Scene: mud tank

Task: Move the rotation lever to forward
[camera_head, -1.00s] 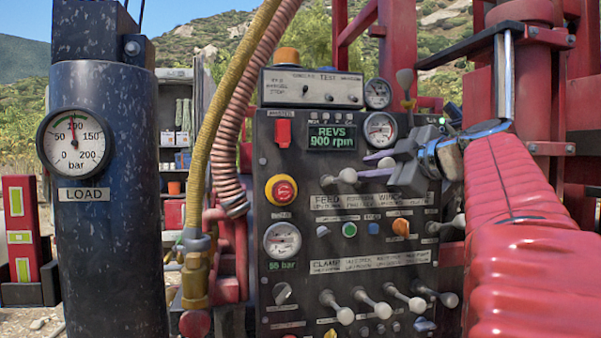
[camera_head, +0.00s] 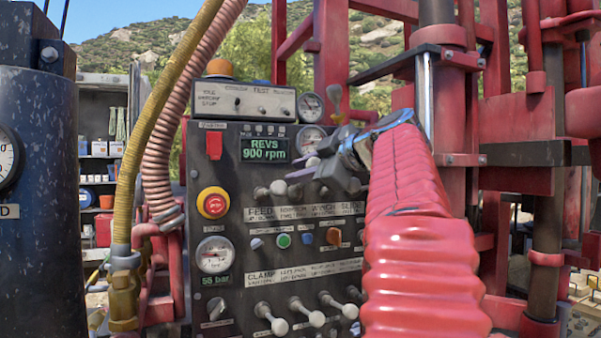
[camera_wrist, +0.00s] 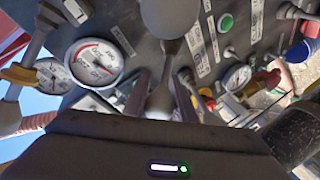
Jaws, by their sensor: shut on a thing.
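The dark control panel (camera_head: 235,165) shows a row of levers above labels reading FEED, ROTATION, WINCH and SLIDE. My gripper (camera_head: 303,176) is at this row, right of the feed lever (camera_head: 278,188). Its purple fingers are shut around the rotation lever (camera_head: 313,162), whose pale knob just shows. In the wrist view the lever (camera_wrist: 160,103) stands between both fingers of my gripper (camera_wrist: 162,95). The wrist and fingers hide the lever's base and the slide end of the row, so its exact tilt cannot be told.
Another row of levers (camera_head: 316,318) sits lower on the panel. A red emergency button (camera_head: 213,203), gauges (camera_head: 215,254) and a display (camera_head: 264,149) reading 900 rpm are to the left. Hoses (camera_head: 157,165) hang left of the panel. Red steelwork (camera_head: 515,140) stands close on the right.

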